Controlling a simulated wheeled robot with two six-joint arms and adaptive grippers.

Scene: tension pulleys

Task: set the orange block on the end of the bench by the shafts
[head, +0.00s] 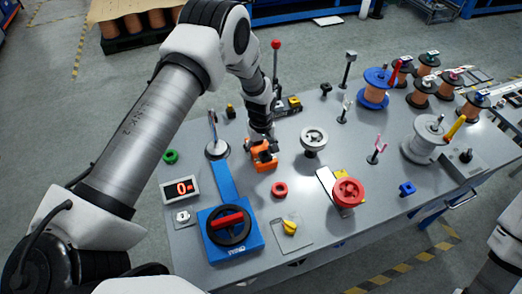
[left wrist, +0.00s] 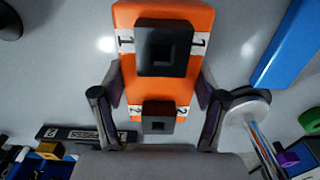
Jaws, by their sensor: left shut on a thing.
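The orange block (head: 264,160) is in the middle left of the grey bench (head: 300,190) in the head view. In the left wrist view the orange block (left wrist: 158,88) has two black square sockets and white labels marked 1 and 2. My left gripper (head: 262,143) points down and is shut on the block, one finger on each side. I cannot tell whether the block touches the bench top. Spools on upright shafts, including a blue-flanged spool (head: 376,88) and a grey spool (head: 426,138), stand toward the right end. My right gripper is out of view.
A red ring (head: 280,189), a silver pulley (head: 313,140) and a red handwheel (head: 348,192) stand near the block. A blue winder (head: 230,232) and a counter display (head: 181,188) are at the front left. Several copper spools (head: 420,92) crowd the far right.

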